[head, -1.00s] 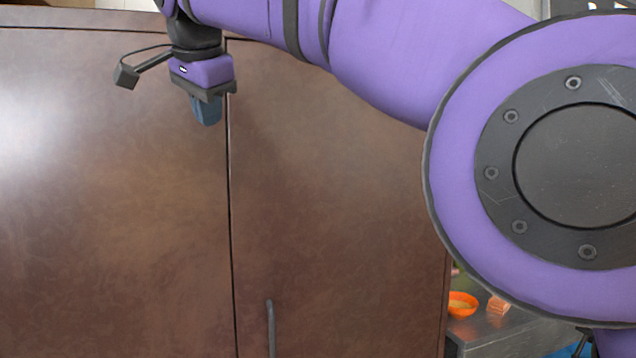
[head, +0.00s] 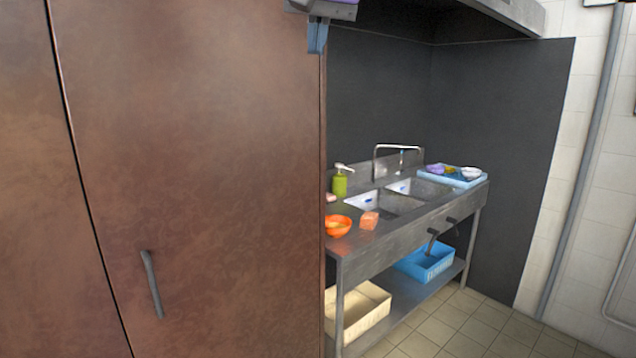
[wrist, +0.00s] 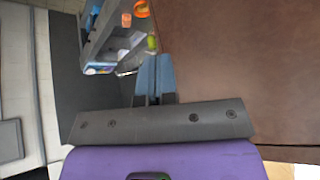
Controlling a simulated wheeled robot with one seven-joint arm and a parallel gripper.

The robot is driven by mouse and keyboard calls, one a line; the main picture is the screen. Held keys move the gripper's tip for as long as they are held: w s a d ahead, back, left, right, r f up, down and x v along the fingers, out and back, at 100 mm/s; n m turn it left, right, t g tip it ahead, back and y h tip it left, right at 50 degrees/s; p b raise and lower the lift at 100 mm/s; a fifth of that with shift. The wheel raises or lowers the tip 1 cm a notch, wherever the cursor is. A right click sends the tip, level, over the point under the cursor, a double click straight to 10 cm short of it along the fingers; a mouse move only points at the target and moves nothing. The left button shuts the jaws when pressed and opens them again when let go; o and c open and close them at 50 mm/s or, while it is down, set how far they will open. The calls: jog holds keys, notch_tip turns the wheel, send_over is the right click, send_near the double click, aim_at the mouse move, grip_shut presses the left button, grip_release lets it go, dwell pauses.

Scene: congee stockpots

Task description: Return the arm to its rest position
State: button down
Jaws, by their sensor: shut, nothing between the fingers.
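My gripper (head: 318,36) shows at the top of the head view, pointing down, with only its blue fingers and the lower part of its purple and dark body in frame. In the wrist view its blue fingers (wrist: 154,78) lie together, shut and empty. In the head view it hangs in front of the right edge of the brown cabinet (head: 200,180). The rest of my arm is out of the head view.
A metal sink counter (head: 400,225) stands right of the cabinet, with an orange bowl (head: 337,225), a green soap bottle (head: 339,185) and a blue tray (head: 455,177) on it. A cream crate (head: 362,310) and a blue crate (head: 425,262) sit below. Tiled floor (head: 480,330) is clear at lower right.

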jog(key=s+d+f+h, duration=0.1)
jog(key=s+d+f, duration=0.35)
jog(key=d, duration=0.55)
jog(key=s+d+f, duration=0.4)
jog(key=d+f, duration=0.1)
jog(key=d, duration=0.5)
jog(key=s+d+f, duration=1)
jog(key=s+f, duration=0.3)
jog(key=f, duration=0.2)
jog(key=shift+s+d+f+g, duration=0.15)
jog(key=shift+s+d+g, duration=0.1)
jog(key=shift+g, duration=0.15)
